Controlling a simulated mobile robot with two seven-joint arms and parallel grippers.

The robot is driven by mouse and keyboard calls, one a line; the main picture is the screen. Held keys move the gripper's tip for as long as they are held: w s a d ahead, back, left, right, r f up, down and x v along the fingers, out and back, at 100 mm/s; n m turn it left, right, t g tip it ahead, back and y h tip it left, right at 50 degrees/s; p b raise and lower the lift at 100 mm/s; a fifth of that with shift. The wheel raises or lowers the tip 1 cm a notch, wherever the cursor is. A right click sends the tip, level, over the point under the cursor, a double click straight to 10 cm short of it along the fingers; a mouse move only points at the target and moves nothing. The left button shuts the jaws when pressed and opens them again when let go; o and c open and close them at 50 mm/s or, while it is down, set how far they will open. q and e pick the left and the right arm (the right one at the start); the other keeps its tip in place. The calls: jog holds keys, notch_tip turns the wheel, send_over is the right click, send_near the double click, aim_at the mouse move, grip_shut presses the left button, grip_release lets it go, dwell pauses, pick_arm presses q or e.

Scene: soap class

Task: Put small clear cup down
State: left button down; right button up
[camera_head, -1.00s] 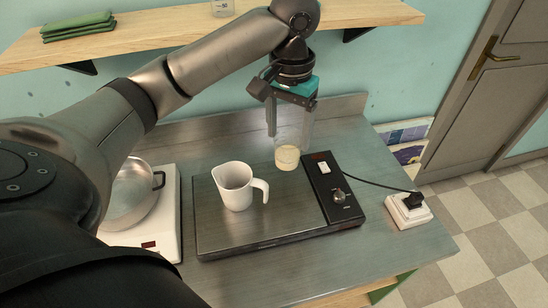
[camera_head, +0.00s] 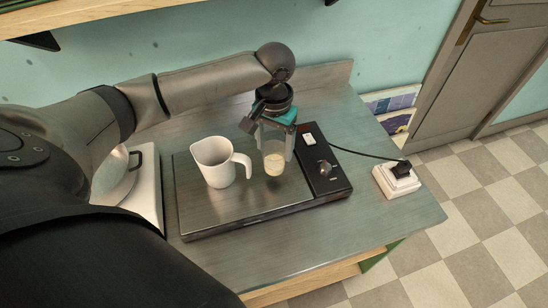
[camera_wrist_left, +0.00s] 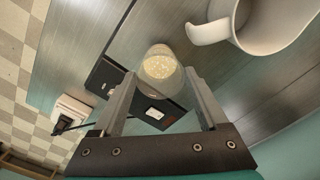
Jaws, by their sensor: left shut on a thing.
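The small clear cup (camera_head: 274,161) has pale yellowish contents and is upright over the right part of the hotplate's steel top (camera_head: 203,213), to the right of the white jug. Whether its base touches the surface I cannot tell. My left gripper (camera_head: 275,148) comes from above and is shut on the cup, one finger on each side. In the left wrist view the cup (camera_wrist_left: 160,66) shows at the fingertips of my left gripper (camera_wrist_left: 160,85), with pale grainy contents. My right gripper is not in view.
A white jug (camera_head: 220,165) stands just left of the cup, its handle towards it. The hotplate's black control panel (camera_head: 323,165) with a knob lies to the right. A power socket (camera_head: 396,180) with a cable is further right.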

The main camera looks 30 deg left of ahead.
aim_at(275, 157)
pick_arm(q)
jog(key=shift+f+b, duration=0.35)
jog(key=shift+f, duration=1.95)
grip_release()
jog(key=shift+f, duration=0.1)
notch_tip(275, 157, up, 12)
jog(key=p, duration=0.1)
jog(key=shift+p, duration=0.4)
